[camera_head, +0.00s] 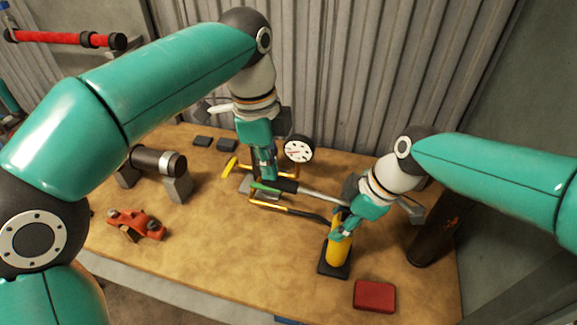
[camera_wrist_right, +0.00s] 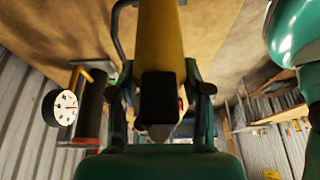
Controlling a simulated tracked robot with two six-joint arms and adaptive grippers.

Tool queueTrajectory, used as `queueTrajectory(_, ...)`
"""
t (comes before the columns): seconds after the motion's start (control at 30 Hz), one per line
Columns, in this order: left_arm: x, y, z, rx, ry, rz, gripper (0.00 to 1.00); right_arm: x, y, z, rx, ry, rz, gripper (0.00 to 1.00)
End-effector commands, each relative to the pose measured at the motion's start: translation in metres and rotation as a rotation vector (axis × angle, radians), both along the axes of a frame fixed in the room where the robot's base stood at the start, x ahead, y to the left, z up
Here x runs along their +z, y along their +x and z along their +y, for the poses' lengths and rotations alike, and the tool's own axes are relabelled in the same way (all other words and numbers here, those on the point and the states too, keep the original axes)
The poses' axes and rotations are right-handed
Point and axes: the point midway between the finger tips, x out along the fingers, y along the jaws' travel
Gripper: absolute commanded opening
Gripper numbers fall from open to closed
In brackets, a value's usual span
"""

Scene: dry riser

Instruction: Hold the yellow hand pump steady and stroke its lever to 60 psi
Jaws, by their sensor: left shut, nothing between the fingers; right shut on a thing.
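The yellow hand pump (camera_head: 339,250) stands upright on a black base plate (camera_head: 333,271) at the right front of the bench. My right gripper (camera_head: 346,232) is shut around its upper body. In the right wrist view the pump's yellow barrel (camera_wrist_right: 160,45) lies between the two fingers (camera_wrist_right: 162,98). The lever (camera_head: 321,197), a grey rod with a black grip (camera_head: 283,186), runs left from the pump top. My left gripper (camera_head: 268,172) is shut and empty, close above the grip; I cannot tell whether they touch. The round white gauge (camera_head: 298,149) stands behind; its reading is too small to tell.
A red box (camera_head: 374,296) lies right of the pump. An orange-red tool (camera_head: 137,224) lies at the left front. A dark cylinder on grey blocks (camera_head: 158,161) stands at the left. A dark post (camera_head: 437,230) stands at the right. The bench's front middle is clear.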

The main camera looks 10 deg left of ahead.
Motion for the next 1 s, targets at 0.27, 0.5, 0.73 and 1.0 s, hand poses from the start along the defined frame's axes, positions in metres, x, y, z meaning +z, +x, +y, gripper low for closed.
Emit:
queueTrajectory(0.27,0.0,0.0,0.003,-0.001,0.003,0.001,0.0,0.0,0.0,0.0,-0.002,0.002,0.0,0.0)
queueTrajectory(0.5,0.013,0.001,0.004,-0.001,0.002,0.0,0.0,0.0,0.0,0.0,-0.002,0.001,0.0,0.0)
queueTrajectory(0.73,0.046,0.002,0.007,0.001,0.002,-0.002,0.0,0.0,0.0,0.0,-0.002,0.001,0.0,0.0)
queueTrajectory(1.0,0.07,0.003,0.01,-0.001,0.002,-0.001,0.0,0.0,0.0,0.0,-0.001,0.001,-0.001,0.0)
